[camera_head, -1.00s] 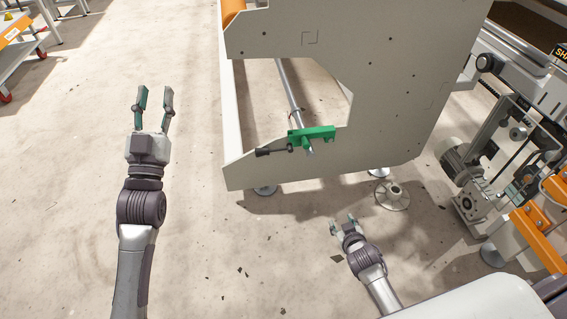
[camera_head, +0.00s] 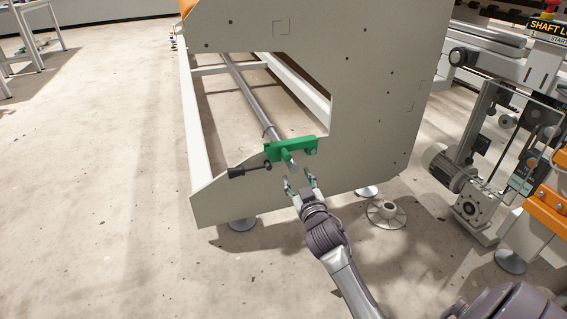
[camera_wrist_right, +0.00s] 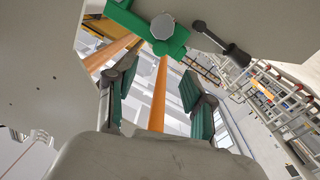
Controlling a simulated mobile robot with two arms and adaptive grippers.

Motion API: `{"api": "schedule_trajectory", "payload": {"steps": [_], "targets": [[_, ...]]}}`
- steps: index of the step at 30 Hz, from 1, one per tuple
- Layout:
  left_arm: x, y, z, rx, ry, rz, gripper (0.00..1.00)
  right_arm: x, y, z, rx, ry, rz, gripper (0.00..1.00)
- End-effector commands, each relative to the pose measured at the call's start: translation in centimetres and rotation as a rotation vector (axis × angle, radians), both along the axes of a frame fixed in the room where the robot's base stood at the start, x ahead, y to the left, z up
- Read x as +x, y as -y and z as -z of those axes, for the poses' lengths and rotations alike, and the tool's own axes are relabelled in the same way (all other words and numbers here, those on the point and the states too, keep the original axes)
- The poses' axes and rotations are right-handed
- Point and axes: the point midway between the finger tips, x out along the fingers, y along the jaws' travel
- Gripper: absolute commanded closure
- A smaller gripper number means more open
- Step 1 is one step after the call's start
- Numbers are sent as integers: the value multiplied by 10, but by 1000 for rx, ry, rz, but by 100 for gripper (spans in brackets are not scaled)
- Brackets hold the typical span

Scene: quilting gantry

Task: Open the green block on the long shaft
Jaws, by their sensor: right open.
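The green block (camera_head: 300,146) sits on the edge of the grey end plate, at the near end of the long shaft (camera_head: 248,101). My left gripper is out of view.
The large grey end plate (camera_head: 370,100) stands behind and right of the block. A round levelling foot (camera_head: 388,212) is on the floor to the right, near a motor unit (camera_head: 452,168) and orange parts (camera_head: 550,205).

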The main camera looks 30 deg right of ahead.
Motion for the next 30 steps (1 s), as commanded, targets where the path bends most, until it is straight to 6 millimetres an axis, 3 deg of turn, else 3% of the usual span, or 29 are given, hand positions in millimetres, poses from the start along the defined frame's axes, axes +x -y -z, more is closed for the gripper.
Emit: {"api": "schedule_trajectory", "payload": {"steps": [4, 9, 15, 21, 30], "targets": [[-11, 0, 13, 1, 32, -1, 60, 32, 11, 4, -3, 4, 0, 48], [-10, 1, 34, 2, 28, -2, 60, 67, 22, 5, -3, 1, -1, 48], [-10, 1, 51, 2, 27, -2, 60, 96, 31, 4, 0, 0, -1, 48], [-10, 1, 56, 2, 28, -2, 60, 108, 35, 2, 0, -1, -1, 48], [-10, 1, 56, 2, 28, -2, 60, 109, 35, 1, 1, -2, 0, 49]]}}
